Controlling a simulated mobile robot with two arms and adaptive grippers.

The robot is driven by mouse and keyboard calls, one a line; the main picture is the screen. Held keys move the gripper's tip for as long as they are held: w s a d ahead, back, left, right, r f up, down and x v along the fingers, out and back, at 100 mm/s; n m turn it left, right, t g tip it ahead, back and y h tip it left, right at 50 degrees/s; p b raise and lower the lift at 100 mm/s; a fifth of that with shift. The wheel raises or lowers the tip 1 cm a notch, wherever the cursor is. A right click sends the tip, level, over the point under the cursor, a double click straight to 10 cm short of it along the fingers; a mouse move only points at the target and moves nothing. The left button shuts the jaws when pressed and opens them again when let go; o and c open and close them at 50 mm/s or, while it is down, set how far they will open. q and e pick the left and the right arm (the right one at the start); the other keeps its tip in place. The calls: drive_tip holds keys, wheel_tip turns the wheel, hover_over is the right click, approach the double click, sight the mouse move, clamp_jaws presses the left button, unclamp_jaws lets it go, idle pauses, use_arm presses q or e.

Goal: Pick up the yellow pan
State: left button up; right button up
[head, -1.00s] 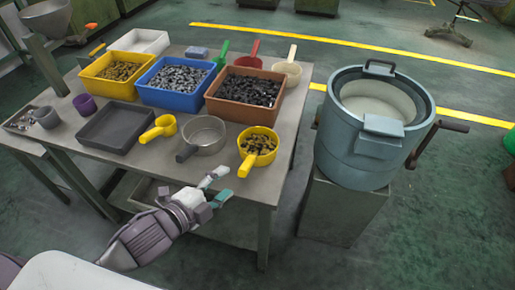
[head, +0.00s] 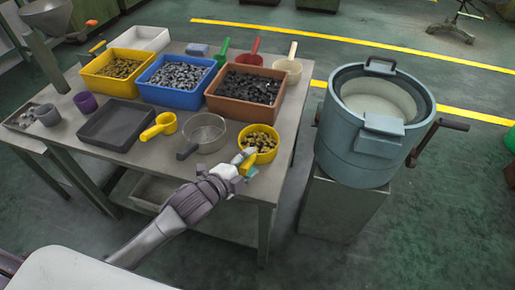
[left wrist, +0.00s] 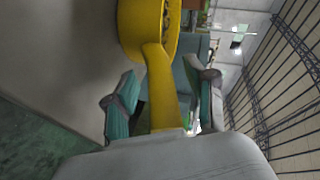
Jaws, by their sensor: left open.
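The yellow pan (head: 262,143) stands at the front right corner of the table, with dark and yellowish pieces in it. Its handle points towards the table's front edge. My left gripper (head: 246,164) is at this handle and hides most of it in the head view. In the left wrist view the pan (left wrist: 128,28) shows at the top, and its handle runs down between the two open teal-padded fingers of my left gripper (left wrist: 160,95). A gap shows beside the handle, so the fingers are not closed on it. My right gripper is not in view.
A clear-looking pan (head: 205,133) with a dark handle and a small yellow scoop (head: 160,126) stand left of the yellow pan. A brown bin (head: 216,104) of dark pieces stands behind it. A blue-grey drum machine (head: 350,145) stands right of the table.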

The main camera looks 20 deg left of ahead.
use_arm(q)
clamp_jaws()
drive_tip(key=shift+r, duration=0.1)
